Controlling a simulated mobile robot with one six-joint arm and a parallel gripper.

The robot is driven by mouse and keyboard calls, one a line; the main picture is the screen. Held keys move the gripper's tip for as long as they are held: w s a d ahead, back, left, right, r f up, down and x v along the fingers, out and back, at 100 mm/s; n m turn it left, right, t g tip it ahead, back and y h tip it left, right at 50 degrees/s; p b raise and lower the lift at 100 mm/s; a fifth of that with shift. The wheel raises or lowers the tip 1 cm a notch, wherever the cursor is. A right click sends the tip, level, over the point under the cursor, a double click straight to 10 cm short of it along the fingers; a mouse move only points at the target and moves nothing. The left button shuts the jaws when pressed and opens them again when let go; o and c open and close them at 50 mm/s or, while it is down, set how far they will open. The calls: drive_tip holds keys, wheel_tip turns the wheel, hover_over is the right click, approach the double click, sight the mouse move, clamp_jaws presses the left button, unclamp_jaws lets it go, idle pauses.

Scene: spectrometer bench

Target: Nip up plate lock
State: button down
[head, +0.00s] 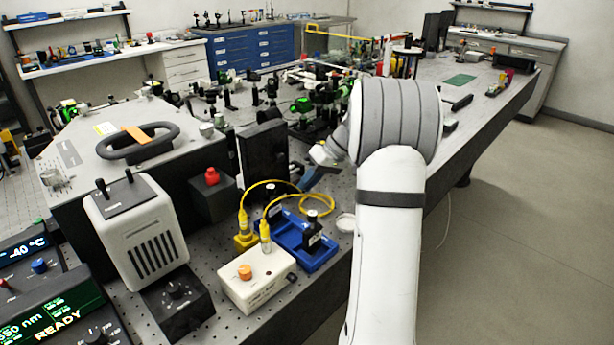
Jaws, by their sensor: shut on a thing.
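My gripper (312,178) shows only in part, small and low, past my white and grey arm. Its blue-grey end points down and left, to the right of a tall black upright box (262,155) and behind the blue tray (322,258). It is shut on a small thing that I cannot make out. I cannot clearly tell the plate lock from the dark parts around the gripper, and my wrist hides some of that area.
Yellow cables loop close to my gripper, from yellow connectors (246,232). A black bottle (312,228) stands in the blue tray. A cream box with an orange knob (245,271) stands in front. A red-knobbed black box (212,195) is left. Optics crowd the bench behind.

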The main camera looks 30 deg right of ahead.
drive_tip(key=y, duration=0.1)
drive_tip(key=y+p, duration=0.1)
drive_tip(key=d+m+g+y+p, duration=0.1)
drive_tip(key=y, duration=0.1)
drive_tip(key=shift+w+f, duration=0.2)
drive_tip(key=shift+f, duration=0.1)
drive_tip(key=shift+y, duration=0.4)
drive_tip(key=c, duration=1.4)
unclamp_jaws()
drive_tip(key=shift+c, duration=0.2)
drive_tip(key=shift+o, duration=0.3)
drive_tip(key=shift+f, duration=0.1)
drive_tip(key=shift+s, duration=0.1)
